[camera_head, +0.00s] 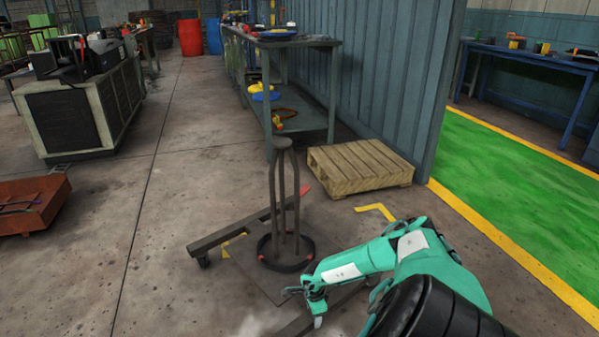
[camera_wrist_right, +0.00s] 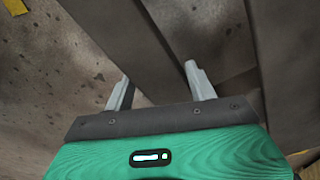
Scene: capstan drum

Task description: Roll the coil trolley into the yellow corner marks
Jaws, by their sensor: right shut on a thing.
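The coil trolley (camera_head: 243,226) is a low dark frame with small casters, standing on the concrete floor. It carries an upright rack of dark rods (camera_head: 283,195) with a ring at its foot and small red parts. A yellow corner mark (camera_head: 376,209) lies on the floor to the right, behind my right arm. Another yellow piece (camera_head: 232,241) shows beside the trolley's left beam, partly hidden. My right gripper (camera_head: 304,306) is at the trolley's near right side. In the right wrist view my gripper (camera_wrist_right: 157,75) is shut on a dark beam of the trolley. My left gripper is out of view.
A wooden pallet (camera_head: 360,167) lies behind the trolley, near a workbench (camera_head: 300,118) and a blue-grey wall. A rusty bin (camera_head: 32,203) and a metal cabinet (camera_head: 75,113) stand at left. Bare floor lies between them and the trolley.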

